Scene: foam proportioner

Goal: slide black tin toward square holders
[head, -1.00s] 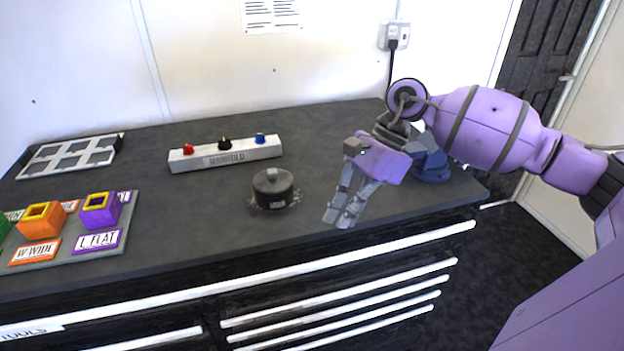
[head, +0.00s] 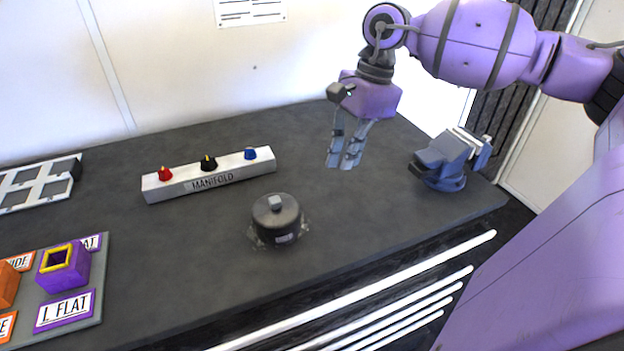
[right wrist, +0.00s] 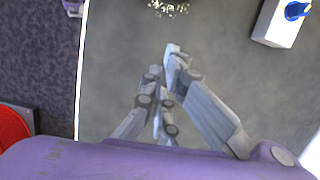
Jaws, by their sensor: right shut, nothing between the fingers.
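The black tin (head: 277,222), a round dark pot with a grey lid knob and a small label, stands upright on the dark worktop in the head view. Two square holders, one purple with a yellow rim (head: 66,268) and one orange (head: 8,285), stand on a grey board at the lower left; the orange one is cut off by the frame. My right gripper (head: 343,166) is shut and empty, pointing down, to the right of the tin and apart from it. It also shows in the right wrist view (right wrist: 172,52). My left gripper is out of view.
A white manifold block (head: 212,178) with red, black and blue knobs lies behind the tin. A blue-grey vise (head: 447,160) stands at the right. A grey grid tray (head: 38,184) is at far left. The worktop between tin and purple holder is clear.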

